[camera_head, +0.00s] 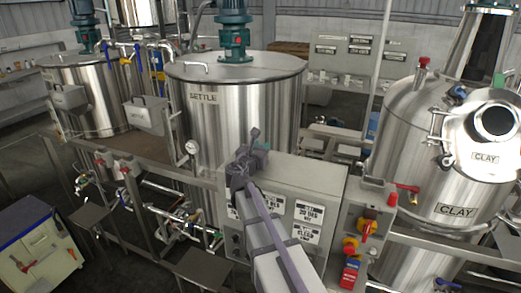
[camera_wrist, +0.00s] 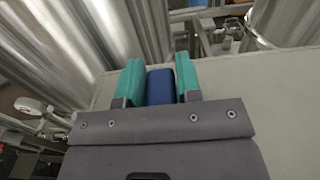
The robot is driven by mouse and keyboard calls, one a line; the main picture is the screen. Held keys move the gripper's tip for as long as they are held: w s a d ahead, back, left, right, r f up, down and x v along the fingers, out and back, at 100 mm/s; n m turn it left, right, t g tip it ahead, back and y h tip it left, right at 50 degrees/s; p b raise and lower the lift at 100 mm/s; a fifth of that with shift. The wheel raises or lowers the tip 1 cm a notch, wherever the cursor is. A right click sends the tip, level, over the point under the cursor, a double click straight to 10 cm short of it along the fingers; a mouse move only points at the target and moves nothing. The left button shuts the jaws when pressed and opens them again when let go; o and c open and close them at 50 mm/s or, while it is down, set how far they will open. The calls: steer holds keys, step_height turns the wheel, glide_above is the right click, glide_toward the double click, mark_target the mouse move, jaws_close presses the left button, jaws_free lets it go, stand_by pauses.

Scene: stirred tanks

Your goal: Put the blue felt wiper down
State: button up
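Only part of the wiper shows; the gripper body hides the rest. In the head view my gripper (camera_head: 256,143) is at the top rear edge of the grey control box, in front of the SETTLE tank (camera_head: 255,115). The wiper cannot be made out there. A pale flat surface (camera_wrist: 235,85) lies beyond the fingers in the wrist view; I cannot tell whether the wiper touches it.
The grey control box (camera_head: 318,180) carries several white labels. A panel with red and yellow buttons (camera_head: 354,240) stands to its right, then the steel CLAY tank (camera_head: 415,150). Pipes and valves (camera_head: 180,215) run at the left. A small cabinet (camera_head: 38,255) stands at lower left.

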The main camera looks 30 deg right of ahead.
steer(key=o, duration=0.4)
steer(key=shift+c, duration=0.2)
steer(key=shift+r+p, duration=0.35)
steer(key=shift+r, duration=0.05)
steer(key=v, duration=1.2)
steer(key=shift+f, duration=0.15)
